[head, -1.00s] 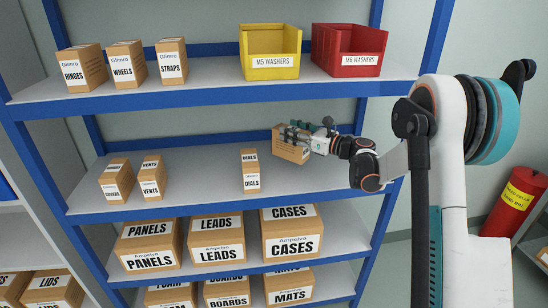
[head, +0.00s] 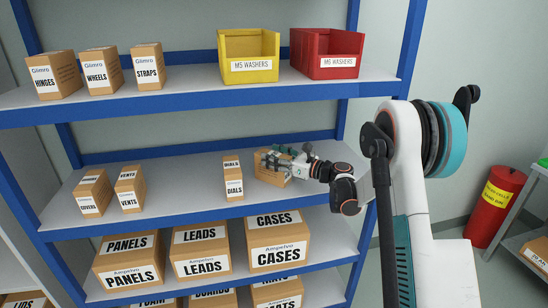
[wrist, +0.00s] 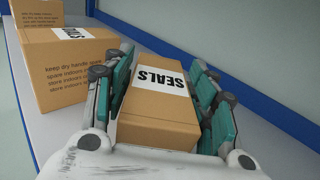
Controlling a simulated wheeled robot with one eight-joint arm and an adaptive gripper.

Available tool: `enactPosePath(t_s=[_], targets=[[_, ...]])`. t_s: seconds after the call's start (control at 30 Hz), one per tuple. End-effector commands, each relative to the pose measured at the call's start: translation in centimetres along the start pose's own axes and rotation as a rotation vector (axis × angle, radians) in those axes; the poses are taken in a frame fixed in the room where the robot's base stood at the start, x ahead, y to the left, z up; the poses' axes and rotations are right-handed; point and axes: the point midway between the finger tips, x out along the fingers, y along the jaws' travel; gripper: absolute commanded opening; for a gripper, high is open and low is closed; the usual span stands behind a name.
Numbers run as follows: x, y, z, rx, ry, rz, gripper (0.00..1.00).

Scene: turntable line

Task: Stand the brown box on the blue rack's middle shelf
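The brown box (head: 270,168) is at the blue rack's middle shelf (head: 200,203), right of the DIALS box. Its white label reads SEALS in the wrist view (wrist: 158,122). My gripper (head: 280,163) has its fingers on either side of the box. In the wrist view the fingers (wrist: 165,95) lie along both sides and look closed on it.
The DIALS box (head: 232,180) stands close to the left, and also shows in the wrist view (wrist: 72,75). COVERS (head: 92,195) and VENTS (head: 130,190) boxes stand farther left. Yellow (head: 249,52) and red (head: 327,52) bins sit on the shelf above. The shelf is bare between VENTS and DIALS.

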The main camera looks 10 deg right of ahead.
Motion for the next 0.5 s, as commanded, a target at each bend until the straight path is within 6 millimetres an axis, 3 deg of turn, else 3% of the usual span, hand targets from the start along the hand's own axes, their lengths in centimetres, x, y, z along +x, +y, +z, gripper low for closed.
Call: enactPosePath(t_s=[0.5], targets=[[-0.64,-0.09,0.42,0.000,0.000,-0.002,0.66]])
